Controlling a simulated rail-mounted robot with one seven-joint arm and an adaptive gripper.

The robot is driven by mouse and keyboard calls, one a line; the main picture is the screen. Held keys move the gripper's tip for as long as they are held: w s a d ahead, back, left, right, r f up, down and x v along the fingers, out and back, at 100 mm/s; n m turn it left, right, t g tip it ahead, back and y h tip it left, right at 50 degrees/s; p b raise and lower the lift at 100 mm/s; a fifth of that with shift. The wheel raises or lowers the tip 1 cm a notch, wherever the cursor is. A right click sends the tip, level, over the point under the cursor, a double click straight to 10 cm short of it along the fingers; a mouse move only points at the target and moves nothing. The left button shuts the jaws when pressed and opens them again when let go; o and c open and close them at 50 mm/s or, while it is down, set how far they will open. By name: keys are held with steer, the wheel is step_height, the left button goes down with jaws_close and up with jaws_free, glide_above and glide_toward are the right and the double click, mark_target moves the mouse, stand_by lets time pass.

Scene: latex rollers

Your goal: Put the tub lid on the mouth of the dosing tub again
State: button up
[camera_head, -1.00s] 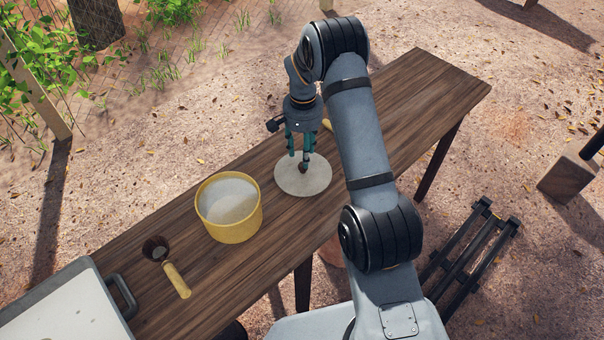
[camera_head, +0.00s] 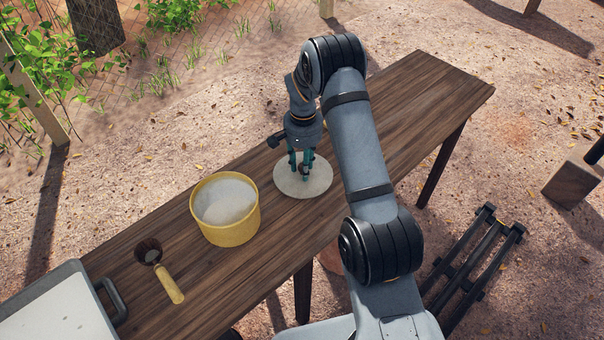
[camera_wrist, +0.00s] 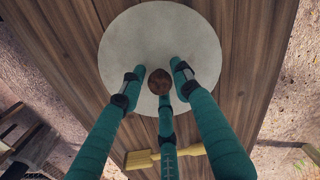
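The tub lid (camera_head: 290,180) is a flat pale disc with a small brown knob (camera_wrist: 159,80), lying on the wooden table to the right of the dosing tub. The dosing tub (camera_head: 232,233) is yellow and round, its mouth open, with pale material inside. My gripper (camera_head: 303,169) points down over the lid with its teal fingers around the knob. In the wrist view, my gripper (camera_wrist: 158,84) has its fingertips spread, with gaps between the side fingers and the knob. The lower finger is close to the knob; whether it touches is unclear.
A scoop (camera_head: 160,270) with a wooden handle lies left of the tub. A pale tray (camera_head: 62,312) with a dark handle is at the table's left end. A yellow-handled brush (camera_wrist: 150,156) lies near the lid. The table's right end (camera_head: 430,95) is clear.

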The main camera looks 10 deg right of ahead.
steer(key=c, duration=0.6)
jaws_close()
steer(key=shift+r, duration=0.1)
steer(key=shift+r+p, duration=0.65)
steer(key=shift+r, duration=0.3)
step_height(320, 180, up, 10)
steer(key=p, duration=0.6)
steer(key=shift+p, duration=0.3)
